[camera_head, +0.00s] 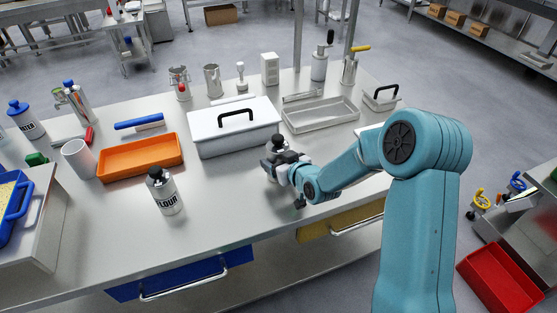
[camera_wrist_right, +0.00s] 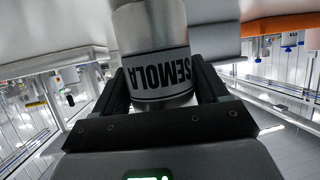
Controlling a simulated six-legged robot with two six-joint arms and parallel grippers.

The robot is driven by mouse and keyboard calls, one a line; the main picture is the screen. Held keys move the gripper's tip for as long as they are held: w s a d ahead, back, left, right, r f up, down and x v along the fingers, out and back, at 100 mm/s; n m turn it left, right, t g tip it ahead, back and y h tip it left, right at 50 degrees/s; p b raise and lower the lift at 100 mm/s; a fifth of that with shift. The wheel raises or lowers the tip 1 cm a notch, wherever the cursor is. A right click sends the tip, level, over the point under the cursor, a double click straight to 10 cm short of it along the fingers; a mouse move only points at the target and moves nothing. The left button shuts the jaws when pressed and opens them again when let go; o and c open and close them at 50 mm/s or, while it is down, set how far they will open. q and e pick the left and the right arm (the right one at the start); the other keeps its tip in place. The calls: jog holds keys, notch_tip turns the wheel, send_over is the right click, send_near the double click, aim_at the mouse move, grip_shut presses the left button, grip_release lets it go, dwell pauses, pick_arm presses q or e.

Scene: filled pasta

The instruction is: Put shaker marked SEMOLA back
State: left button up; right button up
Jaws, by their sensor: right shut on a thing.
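The shaker marked SEMOLA (camera_wrist_right: 155,35) is a silver cylinder with a grey label band, and its lettering appears upside down in the right wrist view. My right gripper (camera_wrist_right: 160,95) is shut on it, with one dark finger on each side of the label. In the head view the shaker's dark top (camera_head: 279,142) shows above my right gripper (camera_head: 288,174), in front of the white lidded box. Most of its body is hidden by the gripper there, and I cannot tell whether its base touches the table. My left gripper is not in view.
A FLOUR shaker (camera_head: 165,193) stands to the left on the table. The white box (camera_head: 205,142) with a black handle, an orange tray (camera_head: 113,168) and a metal tray (camera_head: 345,116) stand behind. Bare table (camera_head: 225,195) lies between the FLOUR shaker and my right gripper.

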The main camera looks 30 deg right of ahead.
jog(key=shift+f, duration=0.1)
jog(key=o, duration=1.3)
jog(key=shift+r, duration=0.3)
jog(key=v, duration=1.1)
jog(key=shift+s+b, duration=0.4)
jog(key=shift+s, duration=0.05)
jog(key=shift+s, duration=0.1)
